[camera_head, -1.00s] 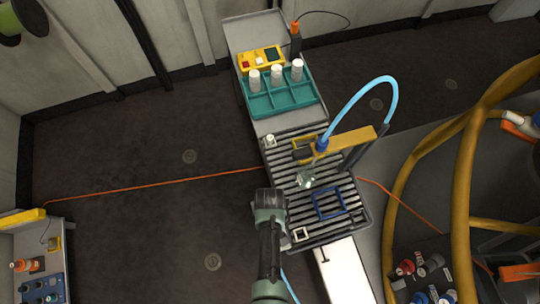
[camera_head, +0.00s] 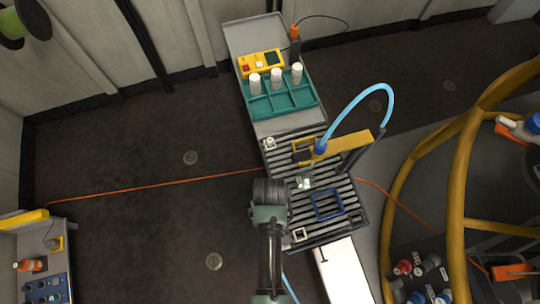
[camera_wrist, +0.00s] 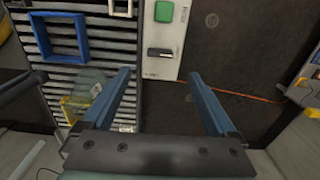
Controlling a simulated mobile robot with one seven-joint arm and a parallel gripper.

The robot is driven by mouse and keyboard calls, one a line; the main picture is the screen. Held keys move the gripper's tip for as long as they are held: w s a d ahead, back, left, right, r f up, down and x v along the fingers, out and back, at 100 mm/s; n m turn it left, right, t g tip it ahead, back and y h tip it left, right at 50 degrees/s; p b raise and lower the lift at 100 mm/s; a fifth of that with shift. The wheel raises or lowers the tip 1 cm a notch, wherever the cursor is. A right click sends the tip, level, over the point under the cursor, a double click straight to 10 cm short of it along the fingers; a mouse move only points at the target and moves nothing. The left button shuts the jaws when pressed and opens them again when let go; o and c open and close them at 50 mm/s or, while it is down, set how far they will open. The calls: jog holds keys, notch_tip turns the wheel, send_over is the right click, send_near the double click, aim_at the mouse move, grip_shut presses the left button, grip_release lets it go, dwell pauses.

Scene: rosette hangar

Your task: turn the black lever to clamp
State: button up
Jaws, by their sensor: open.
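The black lever (camera_wrist: 160,53) shows in the wrist view on a pale panel (camera_wrist: 156,73), below a green square (camera_wrist: 164,12). It lies crosswise in that view. My gripper (camera_wrist: 160,74) is open and empty, with its two blue-grey fingers spread. The lever appears between and beyond the fingertips, apart from them. In the head view my wrist (camera_head: 269,190) is at the left edge of the slatted table and the fingers are hidden. A white panel (camera_head: 347,272) there carries a small dark mark; I cannot tell whether that is the lever.
The slatted table (camera_head: 283,148) holds a blue frame (camera_head: 317,217), a yellow frame and a small clear object (camera_head: 305,183). A teal tray (camera_head: 283,103) with white bottles stands behind. Yellow railing (camera_head: 452,210) curves at the right. Dark floor is open at the left.

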jog(key=shift+r, duration=1.6)
jog(key=shift+s, duration=0.15)
